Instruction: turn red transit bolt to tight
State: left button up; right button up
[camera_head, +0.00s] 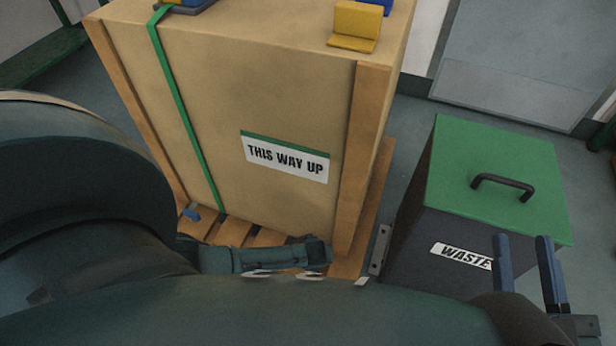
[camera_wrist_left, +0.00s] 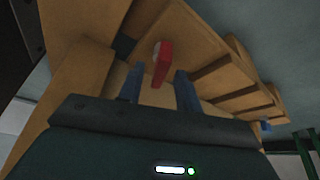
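The red transit bolt (camera_wrist_left: 163,64) shows in the left wrist view as a red bar with a paler round end, against the tan wooden structure. It lies in the gap between the two blue fingers of my left gripper (camera_wrist_left: 160,70). The fingers stand apart, with a gap on each side of the red bar; whether the bar is beyond the tips or between them is hard to tell. The bolt is hidden in the head view. My right gripper (camera_head: 525,240) is open and empty in front of the waste bin.
A large tan crate (camera_head: 270,100) marked "THIS WAY UP" stands on a wooden pallet (camera_head: 345,266). The waste bin with a green lid (camera_head: 470,150) stands at right. Floor shows between them.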

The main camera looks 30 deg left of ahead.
pick_arm(q)
grip_shut()
dwell(0.4)
